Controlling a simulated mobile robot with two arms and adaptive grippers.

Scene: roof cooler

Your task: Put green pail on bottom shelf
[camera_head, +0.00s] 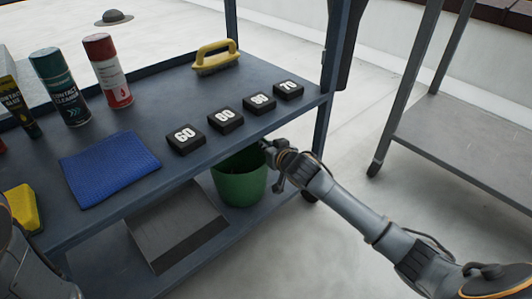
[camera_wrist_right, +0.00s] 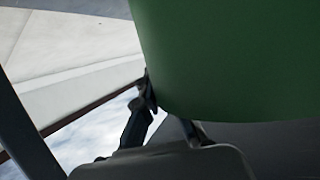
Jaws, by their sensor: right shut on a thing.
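The green pail (camera_head: 240,182) is at the right end of the cart's bottom shelf (camera_head: 225,222), partly under the top shelf, which hides part of its rim. It looks upright; I cannot tell whether its base touches the shelf. My right gripper (camera_head: 271,152) is at the pail's right side near the rim and is shut on it. In the right wrist view the pail (camera_wrist_right: 235,60) fills the upper right, with the gripper's fingers (camera_wrist_right: 165,110) against it. My left gripper is not in view; only part of my left arm shows at the lower left.
A grey metal box (camera_head: 175,225) sits left of the pail on the bottom shelf. The top shelf (camera_head: 150,135) holds black numbered blocks (camera_head: 226,120), a blue cloth (camera_head: 108,168), spray cans (camera_head: 107,70) and a yellow brush (camera_head: 215,58). Another metal rack (camera_head: 460,140) stands at right.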

